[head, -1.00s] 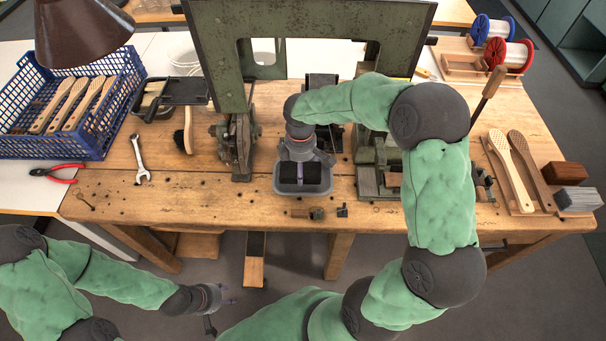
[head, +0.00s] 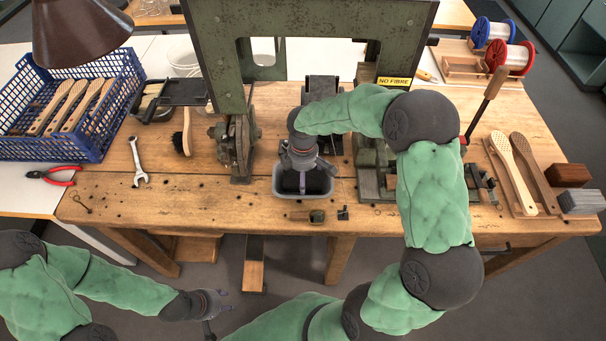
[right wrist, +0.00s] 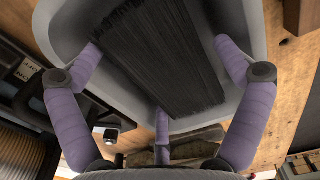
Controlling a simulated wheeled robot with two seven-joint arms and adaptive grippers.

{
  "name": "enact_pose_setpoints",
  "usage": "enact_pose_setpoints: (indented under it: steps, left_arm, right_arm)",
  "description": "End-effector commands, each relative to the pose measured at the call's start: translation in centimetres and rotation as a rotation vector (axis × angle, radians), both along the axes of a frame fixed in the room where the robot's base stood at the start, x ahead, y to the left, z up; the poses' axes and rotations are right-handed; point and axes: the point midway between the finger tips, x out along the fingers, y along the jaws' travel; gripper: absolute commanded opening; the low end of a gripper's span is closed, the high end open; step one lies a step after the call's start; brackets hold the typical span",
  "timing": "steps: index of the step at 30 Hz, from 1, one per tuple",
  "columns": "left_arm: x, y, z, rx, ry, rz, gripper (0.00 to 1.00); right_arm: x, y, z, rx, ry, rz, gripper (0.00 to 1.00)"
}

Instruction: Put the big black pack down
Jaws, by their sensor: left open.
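The big black pack (right wrist: 160,60), a bundle of dark bristles, lies in a grey bin (right wrist: 258,50) in the right wrist view. The bin (head: 304,196) stands at the bench's front middle in the head view, its inside dark and partly hidden by my right gripper (head: 303,180). My right gripper (right wrist: 160,55) points down over the bin; its purple fingers are spread around the pack, with a gap visible on the right side. Contact on the left side is unclear. My left gripper (head: 222,302) is open and empty, low in front of the bench.
A green press frame (head: 220,60) rises behind the bin, with machine parts either side. A blue crate (head: 105,110) with brushes, a wrench (head: 138,160) and pliers (head: 52,175) are left. Brush bodies (head: 512,175) lie right. Small parts (head: 317,216) lie before the bin.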

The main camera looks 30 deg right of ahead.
Motion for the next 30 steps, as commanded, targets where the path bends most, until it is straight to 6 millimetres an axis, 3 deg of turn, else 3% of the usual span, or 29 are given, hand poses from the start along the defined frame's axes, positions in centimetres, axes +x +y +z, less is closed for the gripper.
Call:
enact_pose_setpoints:
  steps: [11, 24, 30]
  left_arm:
    - [0.0, 0.0, 0.3, 0.000, 0.000, 0.000, 0.44]
    - [0.0, 0.0, 3.2, 0.000, 0.000, 0.000, 0.44]
    - [0.0, 0.0, 4.0, 0.000, 0.000, 0.000, 0.44]
  right_arm:
    - [0.0, 0.0, 0.8, 0.000, -0.002, 0.000, 1.00]
    - [0.1, 0.0, 8.9, -0.001, -0.004, -0.001, 1.00]
    - [0.0, 0.0, 11.5, 0.000, -0.002, 0.001, 1.00]
